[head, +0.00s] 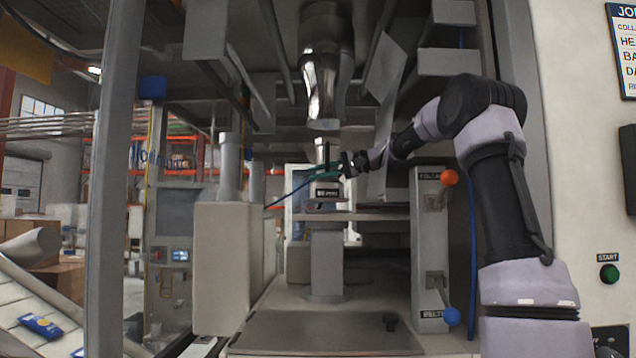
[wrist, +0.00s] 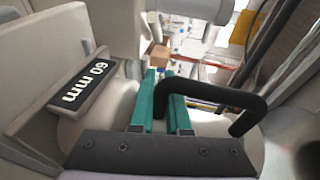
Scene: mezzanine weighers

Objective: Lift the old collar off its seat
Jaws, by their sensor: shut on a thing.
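The collar (head: 327,202) is a pale, rounded piece with a dark label plate, standing above the grey column under the metal chute. In the wrist view, the collar's pale body (wrist: 250,145) fills the lower part and its label (wrist: 84,88) reads "60 mm". A black bar handle (wrist: 215,90) rises from it. My gripper (head: 332,168) reaches in from the right. In the wrist view, my gripper's green fingers (wrist: 162,88) are shut on the handle's left end. The seat's contact with the collar is hidden, so I cannot tell whether there is a gap.
A shiny chute (head: 322,75) hangs close above the collar. A control post with a red-knobbed lever (head: 450,178) and a blue-knobbed lever (head: 451,316) stands to the right. A pale housing (head: 225,265) stands to the left. A flat plate (head: 320,332) lies in front.

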